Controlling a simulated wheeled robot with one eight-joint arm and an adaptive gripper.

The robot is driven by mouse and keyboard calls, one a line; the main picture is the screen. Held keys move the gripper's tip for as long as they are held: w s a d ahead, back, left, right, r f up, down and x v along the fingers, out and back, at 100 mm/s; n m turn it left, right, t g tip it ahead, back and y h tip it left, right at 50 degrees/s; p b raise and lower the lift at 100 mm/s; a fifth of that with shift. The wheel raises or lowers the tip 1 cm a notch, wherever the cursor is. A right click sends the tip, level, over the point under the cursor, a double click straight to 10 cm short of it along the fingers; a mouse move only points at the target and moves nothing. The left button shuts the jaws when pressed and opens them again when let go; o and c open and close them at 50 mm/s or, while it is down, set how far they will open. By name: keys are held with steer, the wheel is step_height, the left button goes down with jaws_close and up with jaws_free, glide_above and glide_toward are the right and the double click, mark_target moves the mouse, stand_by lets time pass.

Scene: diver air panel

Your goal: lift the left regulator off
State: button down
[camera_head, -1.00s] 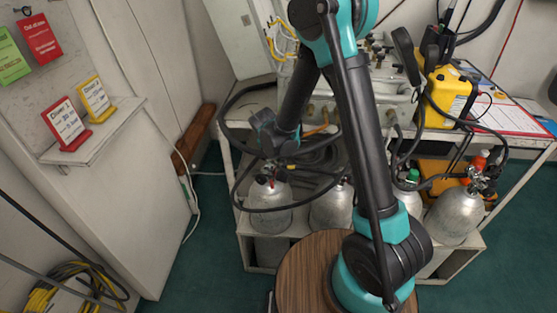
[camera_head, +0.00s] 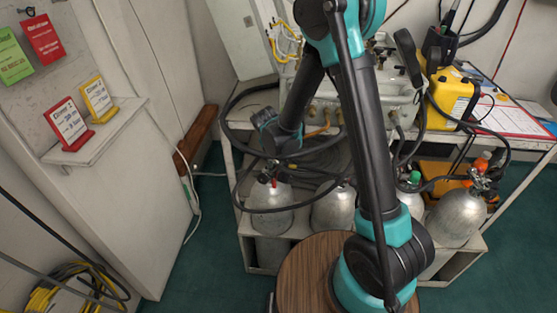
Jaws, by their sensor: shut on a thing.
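The left cylinder (camera_head: 270,208) is a silver tank with a valve and a small red part on top, standing at the left end of the low shelf. My gripper (camera_head: 271,164) points down just above its valve and is shut on the left regulator (camera_head: 272,169), a small dark piece with a black hose. The fingers and regulator are small, dark and partly merged in the head view. I cannot tell whether the regulator still touches the valve.
More silver cylinders stand to the right, partly behind my arm; the rightmost (camera_head: 457,215) has an orange knob. Black hose loops (camera_head: 237,120) hang around my wrist. A yellow case (camera_head: 449,97) sits on the bench. A wooden round top (camera_head: 300,275) is in front.

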steer(key=shift+r, duration=1.65)
